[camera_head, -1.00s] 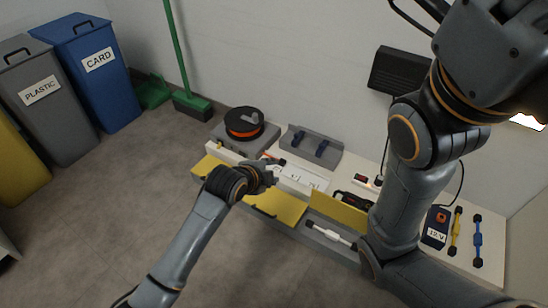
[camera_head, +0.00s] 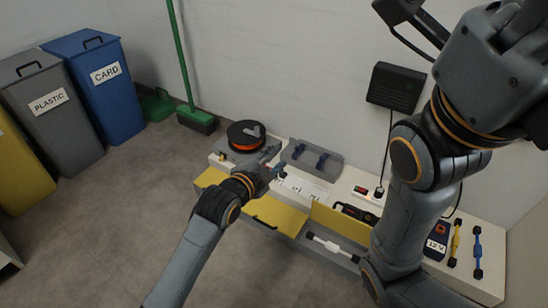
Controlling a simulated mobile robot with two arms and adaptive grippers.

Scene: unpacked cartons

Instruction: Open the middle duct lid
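The middle duct lid (camera_head: 277,217) is a yellow panel with a dark handle on its front edge. It lies flat, and my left forearm and wrist cover its left part. My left gripper (camera_head: 278,163) is above and behind this lid, over the white worktop. Its fingers look spread with nothing between them, and it appears apart from the lid. The right duct lid (camera_head: 342,222) stands raised, with a white rod with black ends (camera_head: 332,246) in the open duct before it. The left duct lid (camera_head: 209,179) lies flat. My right gripper is only partly visible at the top edge.
A black and orange reel (camera_head: 246,136) and a grey holder with blue clips (camera_head: 312,158) stand behind. A tester (camera_head: 437,242) and yellow and blue rods (camera_head: 477,252) lie at the right. Bins (camera_head: 97,86) stand left. The floor in front is clear.

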